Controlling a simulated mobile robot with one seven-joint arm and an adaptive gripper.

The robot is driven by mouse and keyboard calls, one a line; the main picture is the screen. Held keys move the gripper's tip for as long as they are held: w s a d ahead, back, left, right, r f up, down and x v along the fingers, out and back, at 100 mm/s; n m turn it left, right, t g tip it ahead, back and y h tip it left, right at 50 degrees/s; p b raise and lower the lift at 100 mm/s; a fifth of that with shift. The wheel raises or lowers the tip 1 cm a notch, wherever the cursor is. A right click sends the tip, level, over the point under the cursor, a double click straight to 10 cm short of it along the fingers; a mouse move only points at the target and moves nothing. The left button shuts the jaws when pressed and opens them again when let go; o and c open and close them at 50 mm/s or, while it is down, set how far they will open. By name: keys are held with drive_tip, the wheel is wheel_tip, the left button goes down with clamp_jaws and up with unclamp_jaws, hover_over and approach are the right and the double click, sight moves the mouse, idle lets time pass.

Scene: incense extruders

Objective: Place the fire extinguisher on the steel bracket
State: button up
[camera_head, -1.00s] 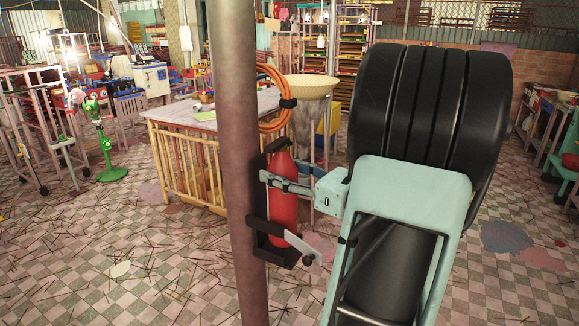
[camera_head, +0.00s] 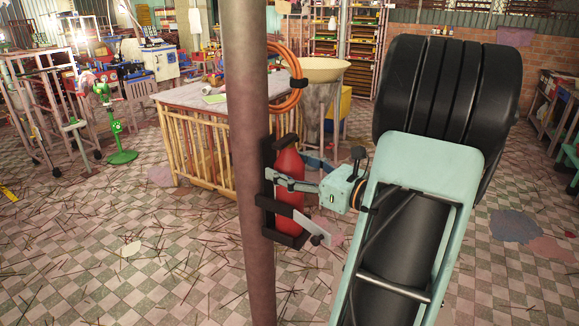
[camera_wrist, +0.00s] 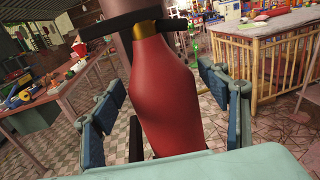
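The red fire extinguisher (camera_head: 289,190) stands upright in the dark steel bracket (camera_head: 268,215) on the brown pole (camera_head: 250,110). My gripper (camera_head: 278,181) is at the extinguisher's upper body, reaching in from the right. In the wrist view the extinguisher (camera_wrist: 168,95) fills the middle, with its black top and a yellowish neck. The fingers of my gripper (camera_wrist: 162,82) are spread to either side of it, with visible gaps. Its base is hidden behind my gripper there.
An orange hose coil (camera_head: 289,85) hangs on the pole above the bracket. A wooden slatted table (camera_head: 200,135) and a pale basin (camera_head: 322,70) stand behind. Thin sticks litter the checked floor (camera_head: 150,250). The floor at front left is open.

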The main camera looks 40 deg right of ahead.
drive_tip(key=shift+s+d+r, duration=0.1)
drive_tip(key=v, duration=1.1)
drive_tip(key=shift+s, duration=0.4)
drive_tip(key=shift+d, duration=0.1)
